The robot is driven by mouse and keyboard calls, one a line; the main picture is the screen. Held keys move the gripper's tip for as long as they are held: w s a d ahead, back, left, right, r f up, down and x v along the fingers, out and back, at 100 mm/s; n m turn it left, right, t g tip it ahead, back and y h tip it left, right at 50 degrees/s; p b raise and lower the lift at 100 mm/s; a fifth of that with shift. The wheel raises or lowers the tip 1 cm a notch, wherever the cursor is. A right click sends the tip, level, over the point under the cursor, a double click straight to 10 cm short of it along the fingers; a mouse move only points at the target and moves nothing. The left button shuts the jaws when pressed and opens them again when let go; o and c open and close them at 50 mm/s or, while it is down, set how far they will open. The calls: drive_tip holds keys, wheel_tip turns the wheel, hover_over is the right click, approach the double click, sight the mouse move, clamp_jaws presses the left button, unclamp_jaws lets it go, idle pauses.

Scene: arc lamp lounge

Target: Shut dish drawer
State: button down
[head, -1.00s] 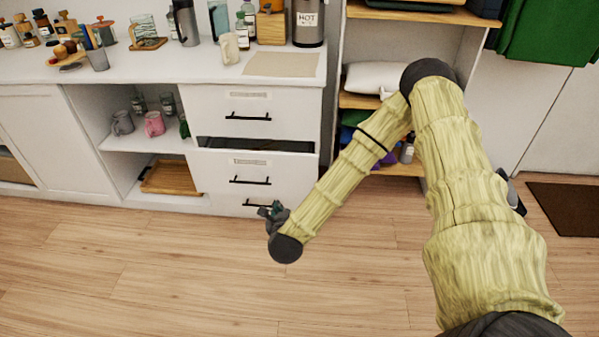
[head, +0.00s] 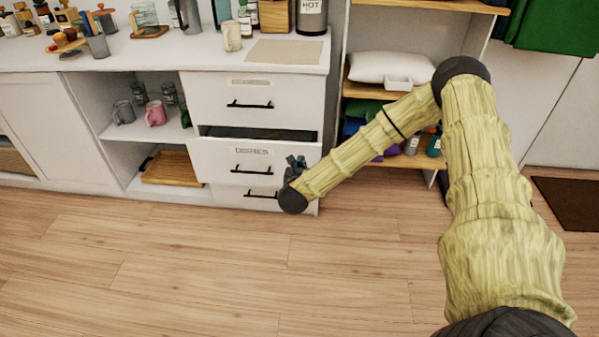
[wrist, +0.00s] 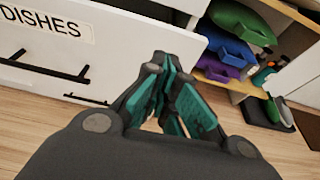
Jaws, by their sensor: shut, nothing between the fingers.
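The dish drawer (head: 220,158) is the middle drawer of the white cabinet, with a "DISHES" label and a black bar handle (head: 251,170). It stands partly open, with a dark gap above its front. In the wrist view the drawer front (wrist: 120,38) fills the upper left, with the label and handle at its left. My gripper (head: 296,162) is at the right end of the drawer front in the head view. In the wrist view my gripper (wrist: 160,75) is shut and empty, pointing at the drawer's right part. I cannot tell whether it touches the front.
The drawer above (head: 250,98) is closed, and another drawer (head: 235,194) is below. An open shelf unit (head: 362,92) with a white cushion (head: 380,67) and bins stands to the right. Mugs (head: 155,112) and a wooden tray (head: 172,168) sit in the left cubby. The wooden floor in front is clear.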

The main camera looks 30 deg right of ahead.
sight(303, 152)
drive_tip(key=shift+r+b+x, duration=0.1)
drive_tip(key=shift+r+x, duration=0.1)
drive_tip(key=shift+x, duration=0.8)
drive_tip(key=shift+r+b+x, duration=0.15)
drive_tip(key=shift+x, duration=0.85)
drive_tip(key=shift+r+b+x, duration=0.1)
drive_tip(key=shift+r+x, duration=0.1)
drive_tip(key=shift+x, duration=0.8)
drive_tip(key=shift+w+d, duration=0.1)
drive_tip(key=shift+w, duration=0.05)
